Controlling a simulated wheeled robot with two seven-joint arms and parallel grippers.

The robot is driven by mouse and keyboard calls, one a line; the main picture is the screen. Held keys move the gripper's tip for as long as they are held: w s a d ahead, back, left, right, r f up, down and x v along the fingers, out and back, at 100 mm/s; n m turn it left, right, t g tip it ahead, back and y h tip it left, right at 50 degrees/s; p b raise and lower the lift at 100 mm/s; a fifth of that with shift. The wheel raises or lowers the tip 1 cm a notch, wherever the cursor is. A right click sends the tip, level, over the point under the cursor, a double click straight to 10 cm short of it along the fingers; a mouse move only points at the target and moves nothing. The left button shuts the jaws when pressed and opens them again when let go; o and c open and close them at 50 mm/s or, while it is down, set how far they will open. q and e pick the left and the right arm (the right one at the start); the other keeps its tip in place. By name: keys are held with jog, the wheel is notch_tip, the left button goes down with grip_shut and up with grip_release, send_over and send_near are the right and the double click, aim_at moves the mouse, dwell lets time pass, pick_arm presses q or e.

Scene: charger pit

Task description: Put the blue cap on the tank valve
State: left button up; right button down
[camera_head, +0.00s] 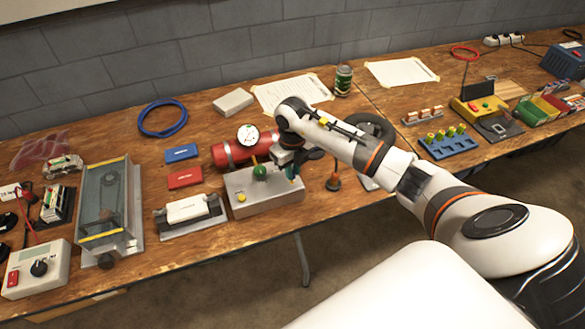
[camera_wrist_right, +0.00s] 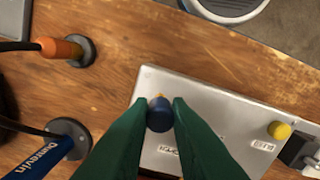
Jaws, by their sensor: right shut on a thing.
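The blue cap (camera_wrist_right: 160,118) is between the green fingertips of my right gripper (camera_wrist_right: 159,116), over one end of a silver box in the right wrist view. A small brass-coloured tip shows just past the cap; I cannot tell whether they touch. In the head view my right gripper (camera_head: 291,170) is at the right end of the silver box (camera_head: 275,199), and the cap cannot be made out there. A red tank (camera_head: 229,153) with a round gauge (camera_head: 248,135) lies just behind the box. I cannot clearly make out the tank valve. My left gripper is not in view.
A white device in a cradle (camera_head: 188,211) is to the left.

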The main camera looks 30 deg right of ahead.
jog(key=shift+f+b, duration=0.75)
jog(key=shift+f, duration=0.3)
jog(key=c, duration=1.3)
grip_release()
notch_tip(320, 180, up, 12)
jog(key=shift+r+b, duration=0.1)
jog(key=shift+b, duration=0.5)
